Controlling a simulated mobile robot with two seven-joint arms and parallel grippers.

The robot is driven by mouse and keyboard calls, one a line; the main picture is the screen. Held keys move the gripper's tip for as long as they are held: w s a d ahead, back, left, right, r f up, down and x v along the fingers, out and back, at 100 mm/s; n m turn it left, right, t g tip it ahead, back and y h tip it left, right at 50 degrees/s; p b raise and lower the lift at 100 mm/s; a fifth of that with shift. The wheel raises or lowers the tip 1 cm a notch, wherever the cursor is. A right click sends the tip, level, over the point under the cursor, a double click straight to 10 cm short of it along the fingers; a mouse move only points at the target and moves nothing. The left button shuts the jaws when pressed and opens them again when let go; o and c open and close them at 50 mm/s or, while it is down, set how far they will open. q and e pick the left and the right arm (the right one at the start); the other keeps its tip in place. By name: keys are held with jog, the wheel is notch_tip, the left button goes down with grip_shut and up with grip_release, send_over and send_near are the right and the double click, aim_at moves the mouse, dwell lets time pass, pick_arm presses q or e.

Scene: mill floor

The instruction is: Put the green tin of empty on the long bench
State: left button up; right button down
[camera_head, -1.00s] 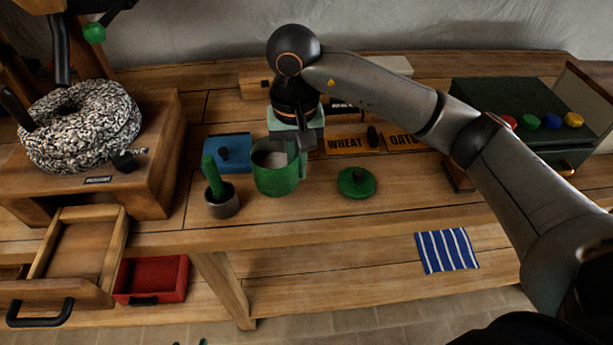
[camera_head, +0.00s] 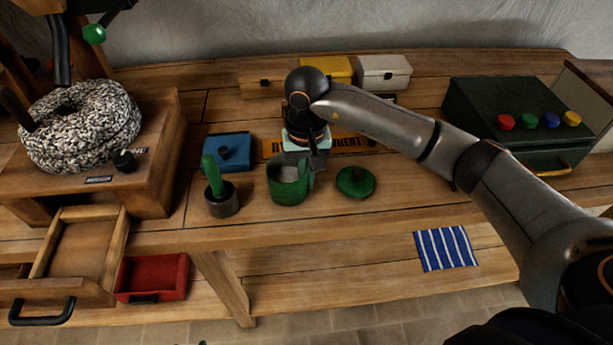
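The green tin (camera_head: 286,188) stands upright, lidless, at the middle of the long bench (camera_head: 330,225), and seems to rest on its top. A grey surface shows inside it; I cannot tell whether that is contents or the bare inside. My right gripper (camera_head: 314,163) is at the tin's right side and appears shut on its rim or wall; the fingertips are partly hidden. A green lid (camera_head: 356,182) with a knob lies on the bench just right of the tin. My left gripper is not in view.
Left of the tin are a grey cup with a green handle (camera_head: 221,201) and a blue box (camera_head: 228,151). Behind are a WHEAT label (camera_head: 345,143), a yellow box (camera_head: 327,69) and a white box (camera_head: 384,72). A dark green box (camera_head: 510,120) stands right.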

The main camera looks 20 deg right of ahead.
jog(key=c, duration=1.1)
grip_release()
jog(key=shift+o, duration=0.2)
jog(key=shift+r+p, duration=0.25)
jog(key=shift+p, duration=0.15)
notch_tip(320, 180, up, 12)
jog(key=shift+f+b, duration=0.1)
jog(key=shift+b, duration=0.25)
